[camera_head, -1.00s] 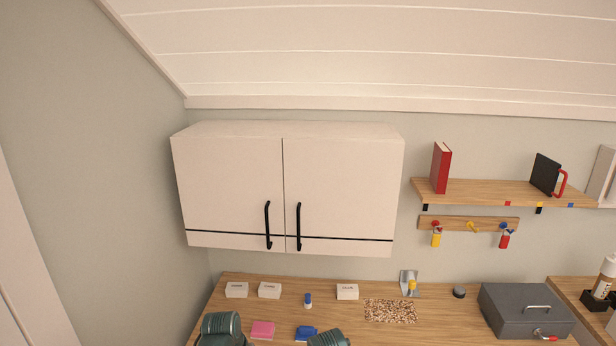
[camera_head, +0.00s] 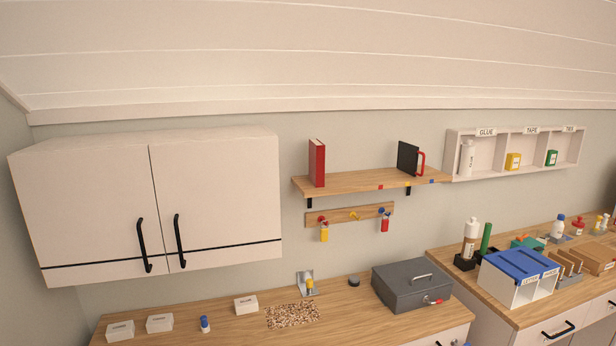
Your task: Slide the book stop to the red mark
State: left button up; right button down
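The book stop, a black upright plate (camera_head: 407,158) with a red handle (camera_head: 421,162) on its right side, stands on the wooden wall shelf (camera_head: 350,181). The red mark (camera_head: 380,187) is on the shelf's front edge, left of the book stop. The book stop stands nearer the blue mark (camera_head: 432,181) at the right of that edge. A red book (camera_head: 317,163) stands upright near the shelf's left end, with bare shelf between it and the book stop. Neither of my grippers is in view.
A white wall cabinet (camera_head: 150,210) is at the left. Below the shelf hangs a key rail (camera_head: 350,215) with tags. A grey metal box (camera_head: 411,286) stands on the desk (camera_head: 240,325). A white cubby (camera_head: 483,152) is right of the shelf.

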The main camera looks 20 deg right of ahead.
aim_at(407, 160)
jog(key=z, duration=1.4)
